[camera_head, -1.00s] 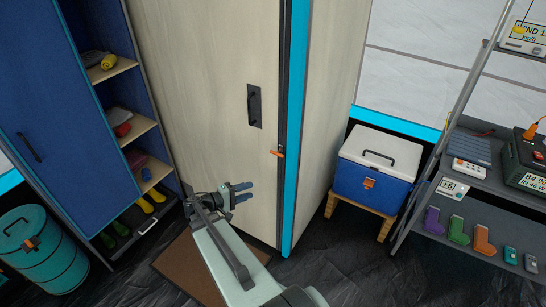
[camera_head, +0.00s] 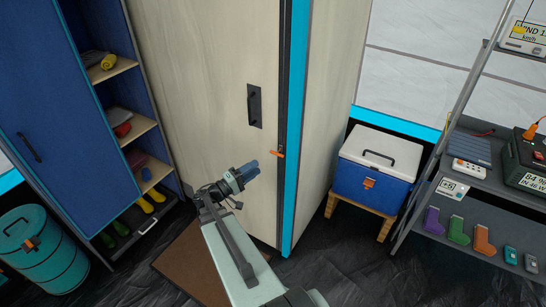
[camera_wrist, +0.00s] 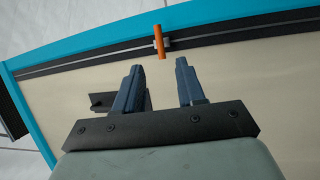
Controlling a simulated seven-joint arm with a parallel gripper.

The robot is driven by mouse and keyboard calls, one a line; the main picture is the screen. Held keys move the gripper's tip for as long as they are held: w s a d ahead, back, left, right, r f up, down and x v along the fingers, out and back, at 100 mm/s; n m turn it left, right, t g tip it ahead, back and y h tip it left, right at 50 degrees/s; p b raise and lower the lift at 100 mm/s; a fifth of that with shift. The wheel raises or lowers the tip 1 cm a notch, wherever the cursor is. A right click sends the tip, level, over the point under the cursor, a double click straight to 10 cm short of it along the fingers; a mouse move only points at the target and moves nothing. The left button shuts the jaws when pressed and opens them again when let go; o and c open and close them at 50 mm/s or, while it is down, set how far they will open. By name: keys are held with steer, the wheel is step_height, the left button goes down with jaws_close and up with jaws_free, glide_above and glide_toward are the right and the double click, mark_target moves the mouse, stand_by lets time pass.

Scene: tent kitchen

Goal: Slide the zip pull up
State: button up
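The orange zip pull (camera_head: 278,153) sits on the dark zip track (camera_head: 283,120) along the right edge of the beige door, beside the bright blue strip. In the wrist view the zip pull (camera_wrist: 158,42) is ahead of my fingers, near the gap between them, on the dark track (camera_wrist: 110,55). My gripper (camera_head: 252,172) is just left of and a little below the pull in the head view. In the wrist view my gripper (camera_wrist: 156,75) has its two fingers apart with nothing between them. The fingers appear short of the pull, not touching it.
A black door handle (camera_head: 254,106) stands out from the beige panel (camera_head: 205,90) above my gripper. A blue and white cooler (camera_head: 374,185) on a wooden stand is to the right. Open shelves (camera_head: 112,72) are at the left. The panel around the zip pull is clear.

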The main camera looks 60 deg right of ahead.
mark_target(279, 151)
steer(key=x, duration=0.9)
steer(key=shift+d, duration=0.25)
steer(key=shift+s+r, duration=0.1)
jaws_close()
stand_by(0.4)
